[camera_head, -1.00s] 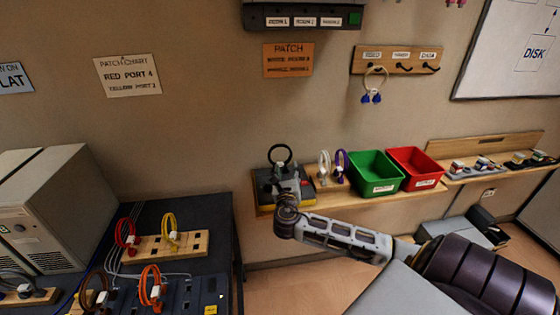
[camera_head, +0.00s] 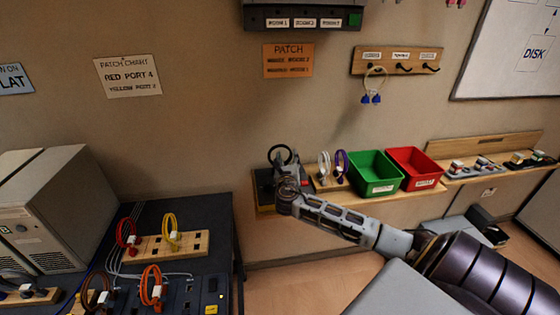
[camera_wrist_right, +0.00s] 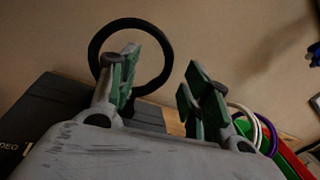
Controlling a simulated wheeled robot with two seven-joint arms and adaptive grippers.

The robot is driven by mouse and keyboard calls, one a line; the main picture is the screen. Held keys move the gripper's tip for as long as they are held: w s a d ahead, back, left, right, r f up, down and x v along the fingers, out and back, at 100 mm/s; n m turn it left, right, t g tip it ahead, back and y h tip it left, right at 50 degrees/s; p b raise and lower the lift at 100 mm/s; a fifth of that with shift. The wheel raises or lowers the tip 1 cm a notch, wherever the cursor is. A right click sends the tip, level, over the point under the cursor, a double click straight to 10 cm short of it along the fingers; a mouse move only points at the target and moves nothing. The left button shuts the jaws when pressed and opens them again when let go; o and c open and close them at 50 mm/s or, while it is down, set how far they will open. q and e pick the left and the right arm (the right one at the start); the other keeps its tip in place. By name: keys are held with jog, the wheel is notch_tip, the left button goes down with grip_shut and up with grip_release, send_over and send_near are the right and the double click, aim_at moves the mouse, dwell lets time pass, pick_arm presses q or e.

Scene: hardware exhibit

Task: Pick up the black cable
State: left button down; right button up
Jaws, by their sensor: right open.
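The black cable (camera_head: 280,147) is an upright black loop at the left end of the wall shelf in the head view. In the right wrist view the black cable (camera_wrist_right: 168,57) stands just beyond my fingers. The left finger there overlaps the loop's left and inner part, and its lower part is partly hidden. My right gripper (camera_head: 283,177) is just below and in front of the loop in the head view. In the right wrist view my right gripper (camera_wrist_right: 160,70) is open, with nothing seen held between its fingers. My left gripper is not in view.
White and purple cable loops (camera_head: 341,160) stand just right of the gripper. A green bin (camera_head: 379,190) and a red bin (camera_head: 424,185) follow along the shelf. A dark box (camera_wrist_right: 50,108) lies left of the fingers. The wall is close behind.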

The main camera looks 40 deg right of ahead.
jog(key=shift+d, duration=0.1)
dwell(0.3)
jog(key=shift+p+x, duration=0.35)
jog(key=shift+x, duration=2.15)
jog(key=shift+s+d, duration=0.1)
grip_shut()
